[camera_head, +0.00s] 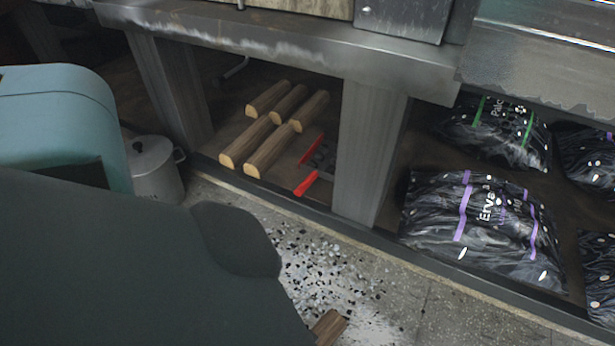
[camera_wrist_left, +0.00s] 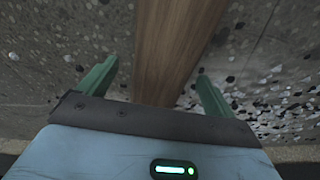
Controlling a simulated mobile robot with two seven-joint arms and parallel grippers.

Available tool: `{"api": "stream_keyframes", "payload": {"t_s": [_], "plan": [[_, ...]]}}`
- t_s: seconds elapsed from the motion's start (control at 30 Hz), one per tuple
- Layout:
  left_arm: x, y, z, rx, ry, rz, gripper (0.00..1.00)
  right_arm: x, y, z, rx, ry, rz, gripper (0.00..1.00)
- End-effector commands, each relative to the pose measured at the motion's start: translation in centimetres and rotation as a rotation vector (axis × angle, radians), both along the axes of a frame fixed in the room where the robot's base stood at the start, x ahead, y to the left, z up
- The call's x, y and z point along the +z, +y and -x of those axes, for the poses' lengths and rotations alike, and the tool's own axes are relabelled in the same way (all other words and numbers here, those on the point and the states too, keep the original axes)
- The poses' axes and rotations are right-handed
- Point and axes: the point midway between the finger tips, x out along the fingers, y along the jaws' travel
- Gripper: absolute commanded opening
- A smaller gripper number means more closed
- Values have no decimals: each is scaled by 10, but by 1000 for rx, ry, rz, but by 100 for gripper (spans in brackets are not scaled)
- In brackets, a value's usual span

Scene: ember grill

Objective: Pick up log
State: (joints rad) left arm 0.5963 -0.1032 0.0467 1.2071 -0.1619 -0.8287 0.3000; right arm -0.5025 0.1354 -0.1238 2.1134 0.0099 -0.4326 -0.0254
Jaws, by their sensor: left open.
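A brown wooden log (camera_wrist_left: 172,38) fills the middle of the left wrist view, running from the top edge down toward the palm. My left gripper (camera_wrist_left: 157,70) is open, with one green finger on each side of the log and a visible gap on both sides. I cannot tell how far the fingertips are above the floor. In the head view the end of a log (camera_head: 330,327) shows on the floor at the bottom; my dark arm hides the rest and the left gripper. More logs (camera_head: 271,147) lie stacked on the low shelf. My right gripper is not in view.
Red-handled tools (camera_head: 306,183) lie beside the stacked logs. A metal post (camera_head: 367,155) separates them from black bags (camera_head: 485,225) on the right. A grey lidded pot (camera_head: 155,172) stands at left. The speckled floor (camera_head: 400,290) is open in front of the shelf.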

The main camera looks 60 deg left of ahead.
Motion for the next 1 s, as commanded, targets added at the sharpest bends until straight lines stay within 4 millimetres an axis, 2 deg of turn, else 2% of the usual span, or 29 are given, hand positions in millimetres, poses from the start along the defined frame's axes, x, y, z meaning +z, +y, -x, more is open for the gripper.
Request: {"api": "stream_keyframes", "payload": {"t_s": [0.07,0.3,0.63,0.87,1.0], "plan": [[1,0,0,0,0,0,91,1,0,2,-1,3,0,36],[1,0,0,0,0,0,60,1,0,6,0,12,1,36],[1,0,0,0,0,-1,17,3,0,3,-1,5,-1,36],[2,0,-1,0,-3,-1,16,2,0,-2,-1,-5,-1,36],[9,0,-1,0,-4,-1,16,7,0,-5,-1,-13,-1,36]]}}
